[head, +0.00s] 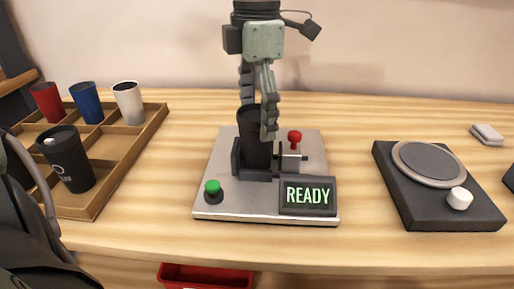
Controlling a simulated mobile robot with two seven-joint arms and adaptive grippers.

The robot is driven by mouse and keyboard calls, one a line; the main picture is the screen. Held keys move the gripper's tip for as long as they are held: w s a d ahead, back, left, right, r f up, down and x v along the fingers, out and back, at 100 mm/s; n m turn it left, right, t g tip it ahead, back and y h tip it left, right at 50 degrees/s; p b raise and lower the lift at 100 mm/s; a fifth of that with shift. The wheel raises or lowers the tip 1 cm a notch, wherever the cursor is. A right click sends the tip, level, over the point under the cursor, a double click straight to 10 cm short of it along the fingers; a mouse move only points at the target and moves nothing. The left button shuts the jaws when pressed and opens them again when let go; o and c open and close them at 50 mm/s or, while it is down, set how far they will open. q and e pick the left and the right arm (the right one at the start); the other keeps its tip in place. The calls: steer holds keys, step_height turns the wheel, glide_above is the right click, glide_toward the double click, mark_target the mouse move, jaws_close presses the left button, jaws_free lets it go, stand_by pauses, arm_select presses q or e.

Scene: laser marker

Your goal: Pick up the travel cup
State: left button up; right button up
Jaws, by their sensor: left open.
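A black travel cup (250,120) stands upright in the dark clamp (237,160) of the laser marker's grey base plate (215,165). My left gripper (258,116) reaches down over this cup from above and is open. One finger hangs in front of the cup's right side. The other finger's tip is hidden at or behind the rim, and I cannot tell whether either finger touches the cup. Another black cup (69,163), with a pale logo, stands in the front of the wooden tray at left. My right gripper is not in view.
The tray (132,180) also holds red (46,102), blue (86,103) and white (128,103) cups. The base plate carries a READY display (307,196), a green button (212,187) and a red knob (295,137). A dark turntable device (425,190) stands at right. Bare table lies between.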

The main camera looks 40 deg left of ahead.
arm_select(q)
steer(key=shift+c, duration=0.6)
steer(key=c, duration=0.6)
steer(key=shift+c, duration=0.2)
